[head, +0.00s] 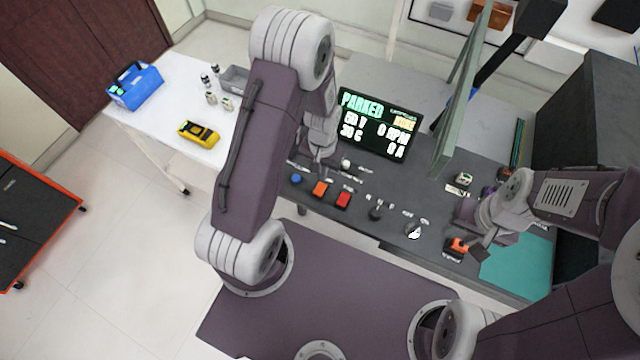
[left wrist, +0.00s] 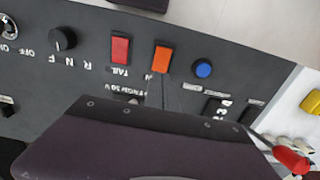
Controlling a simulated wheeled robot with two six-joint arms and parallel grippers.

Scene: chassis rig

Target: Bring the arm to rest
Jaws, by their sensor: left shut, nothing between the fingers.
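My left arm reaches over the dark control panel (head: 393,233). My left gripper (head: 319,174) is shut and empty, just above the panel near the orange rocker switch (head: 320,189). In the left wrist view the closed fingers (left wrist: 164,90) point at the lower edge of the orange switch (left wrist: 162,59); I cannot tell whether they touch it. A red switch (head: 343,200) and a blue button (head: 296,179) sit on either side. My right gripper (head: 474,240) is low over the panel's right part, by an orange-and-black switch (head: 458,247); its fingers are unclear.
A display (head: 376,123) reading PARKED and FREE stands behind the switches. A greenish upright panel (head: 460,95) rises to its right. A white table (head: 170,100) at left holds a blue case (head: 135,86) and a yellow meter (head: 198,134). A black rotary knob (head: 376,212) is nearby.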

